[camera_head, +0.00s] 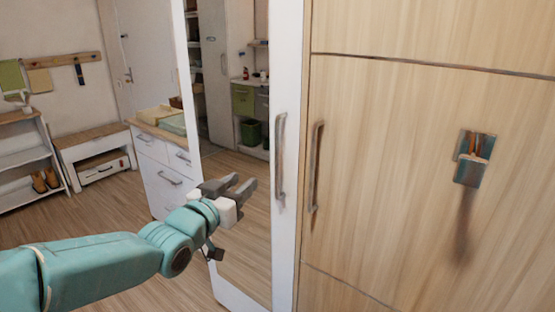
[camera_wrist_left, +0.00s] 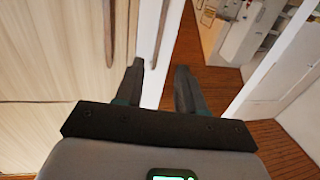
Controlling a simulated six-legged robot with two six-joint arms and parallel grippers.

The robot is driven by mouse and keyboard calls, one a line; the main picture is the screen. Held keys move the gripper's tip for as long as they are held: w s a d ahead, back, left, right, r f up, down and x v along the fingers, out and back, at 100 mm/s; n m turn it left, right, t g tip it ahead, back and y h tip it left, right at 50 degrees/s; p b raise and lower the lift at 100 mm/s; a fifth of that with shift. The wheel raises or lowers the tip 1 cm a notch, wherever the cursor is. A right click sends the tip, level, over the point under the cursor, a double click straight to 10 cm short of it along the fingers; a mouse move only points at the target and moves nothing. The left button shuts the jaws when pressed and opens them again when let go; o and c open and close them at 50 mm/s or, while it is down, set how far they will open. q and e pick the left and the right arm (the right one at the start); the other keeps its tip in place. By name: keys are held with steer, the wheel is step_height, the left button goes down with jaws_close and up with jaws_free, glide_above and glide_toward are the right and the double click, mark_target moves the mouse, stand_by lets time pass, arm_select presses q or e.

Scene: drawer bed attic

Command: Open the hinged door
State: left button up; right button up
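A pale wooden door (camera_head: 400,190) with a vertical bar handle (camera_head: 316,167) stands at the right in the head view. Beside it is a white-framed door with its own vertical handle (camera_head: 280,160). Both doors look shut. The frames do not show which one the task means. My left gripper (camera_head: 238,187) is open and empty, left of both handles and apart from them. In the left wrist view its fingers (camera_wrist_left: 159,82) are spread, with the white frame and a handle (camera_wrist_left: 161,32) beyond them. The right gripper is not in view.
The white-framed door has a mirror-like panel (camera_head: 235,215); I cannot tell surely whether it is mirror or opening. A metal fitting (camera_head: 472,158) is on the wooden door. A white drawer cabinet (camera_head: 160,170), bench (camera_head: 97,150) and shoe shelf (camera_head: 22,150) stand left. Floor between is clear.

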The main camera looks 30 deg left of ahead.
mark_target(276, 155)
arm_select(q)
steer(key=w+p, duration=0.1)
steer(key=w, duration=0.4)
steer(key=w+a+p, duration=0.1)
steer(key=w, duration=0.4)
steer(key=w+a, duration=0.1)
steer(key=w, duration=0.4)
steer(key=shift+w+p, duration=0.15)
steer(key=shift+p, duration=0.25)
steer(key=shift+w+f, duration=0.15)
steer(key=shift+w, duration=0.3)
steer(key=shift+s, duration=0.1)
jaws_close()
